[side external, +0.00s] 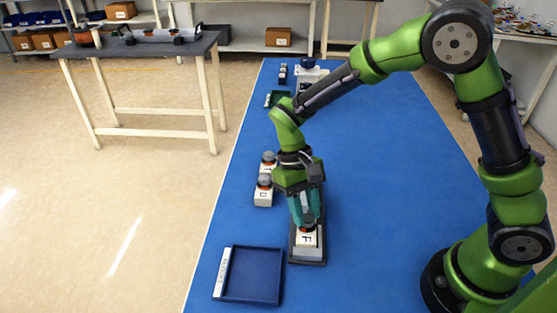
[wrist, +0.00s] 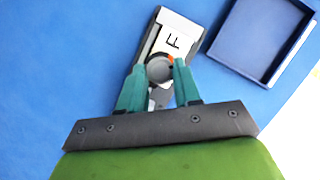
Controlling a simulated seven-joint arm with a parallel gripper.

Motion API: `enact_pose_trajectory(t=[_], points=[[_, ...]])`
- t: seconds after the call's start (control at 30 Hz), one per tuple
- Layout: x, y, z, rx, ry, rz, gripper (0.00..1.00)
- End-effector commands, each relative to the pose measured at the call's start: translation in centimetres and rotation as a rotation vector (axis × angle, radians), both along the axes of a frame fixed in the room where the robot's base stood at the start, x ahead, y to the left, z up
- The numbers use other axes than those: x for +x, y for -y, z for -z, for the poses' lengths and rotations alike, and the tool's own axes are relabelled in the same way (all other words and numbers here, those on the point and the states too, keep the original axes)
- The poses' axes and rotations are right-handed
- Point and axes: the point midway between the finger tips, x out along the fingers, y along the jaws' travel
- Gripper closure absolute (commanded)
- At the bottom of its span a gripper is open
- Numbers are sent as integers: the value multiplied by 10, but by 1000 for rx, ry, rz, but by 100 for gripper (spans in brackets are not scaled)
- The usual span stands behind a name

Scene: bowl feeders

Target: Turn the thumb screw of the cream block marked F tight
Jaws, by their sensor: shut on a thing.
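The cream block marked F (side external: 306,241) sits in a dark holder (side external: 308,260) on the blue table, and its letter shows in the wrist view (wrist: 177,42). Its thumb screw (wrist: 159,69) is a grey round knob with an orange-red part at its edge. My gripper (wrist: 160,72) points down over the block, with its teal fingers on either side of the knob and shut on it. In the side view my gripper (side external: 306,222) hides most of the knob. How tight the screw is cannot be seen.
A dark blue tray (side external: 281,275) with a pale labelled strip lies left of the holder. Two cream blocks with grey knobs, one marked D (side external: 263,196), stand behind and to the left. A green tray and other small items lie at the far end.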

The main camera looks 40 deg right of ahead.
Motion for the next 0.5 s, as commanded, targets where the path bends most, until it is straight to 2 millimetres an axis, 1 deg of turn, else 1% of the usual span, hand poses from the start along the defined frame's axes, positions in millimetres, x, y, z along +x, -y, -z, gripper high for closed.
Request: enact_pose_trajectory(t=[0.1,0.5], points=[[0,2,-1,1,2,114,98],[-2,5,-1,1,1,483,98]])
